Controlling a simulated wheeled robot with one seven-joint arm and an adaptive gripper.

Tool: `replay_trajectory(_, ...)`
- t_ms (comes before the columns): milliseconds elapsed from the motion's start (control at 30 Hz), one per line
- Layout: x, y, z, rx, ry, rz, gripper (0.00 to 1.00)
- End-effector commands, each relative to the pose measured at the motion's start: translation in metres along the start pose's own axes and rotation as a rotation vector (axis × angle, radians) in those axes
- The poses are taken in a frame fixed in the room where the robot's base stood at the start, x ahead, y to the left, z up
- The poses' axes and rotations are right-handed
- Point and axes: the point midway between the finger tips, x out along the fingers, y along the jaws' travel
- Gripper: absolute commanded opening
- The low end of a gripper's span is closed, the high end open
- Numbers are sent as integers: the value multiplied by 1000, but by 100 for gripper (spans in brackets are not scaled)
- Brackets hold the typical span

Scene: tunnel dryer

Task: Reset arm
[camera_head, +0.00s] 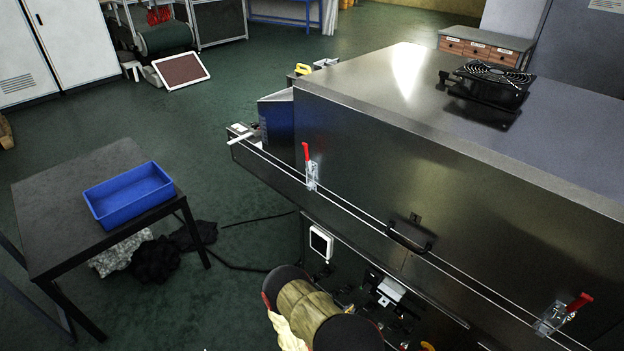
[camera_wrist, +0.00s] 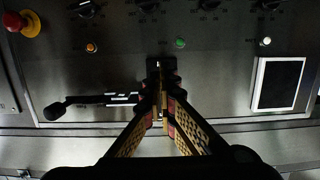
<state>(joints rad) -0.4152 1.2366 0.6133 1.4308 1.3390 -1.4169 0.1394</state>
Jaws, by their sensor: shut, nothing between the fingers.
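My gripper (camera_wrist: 161,98) shows in the wrist view with its two fingers drawn together at the tips, shut and empty. It is in front of a metal control panel (camera_wrist: 220,85) with knobs, a red stop button (camera_wrist: 15,21), a green button (camera_wrist: 180,43), an orange light (camera_wrist: 91,47) and a white-framed screen (camera_wrist: 278,84). A black lever handle (camera_wrist: 90,103) lies to the left of the fingertips. I cannot tell whether the fingertips touch the panel. In the head view, part of my arm shows at the bottom centre, close to the dryer (camera_head: 400,190); the fingertips are not visible there.
The large steel dryer fills the right side, with red-handled clamps (camera_head: 311,167) and a fan (camera_head: 490,83) on top. A dark table (camera_head: 55,190) with a blue bin (camera_head: 130,195) stands at left. Dark cloths (camera_head: 157,262) lie on the floor beneath it.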

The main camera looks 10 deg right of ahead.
Motion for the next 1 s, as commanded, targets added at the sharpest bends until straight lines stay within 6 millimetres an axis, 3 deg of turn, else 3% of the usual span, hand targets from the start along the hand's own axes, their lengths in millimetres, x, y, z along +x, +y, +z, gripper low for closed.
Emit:
replay_trajectory(167, 0, 2, 14, -9, -50, 6, 0)
replay_trajectory(267, -4, -1, 46, -31, -173, -12, 0)
replay_trajectory(433, -39, 11, 125, -154, -500, -80, 0)
replay_trajectory(567, -82, -4, 147, -233, -741, -159, 0)
replay_trajectory(667, -120, -25, 136, -285, -919, -232, 0)
replay_trajectory(767, -159, -44, 106, -342, -1075, -311, 0)
replay_trajectory(1000, -226, -64, 0, -471, -1312, -479, 0)
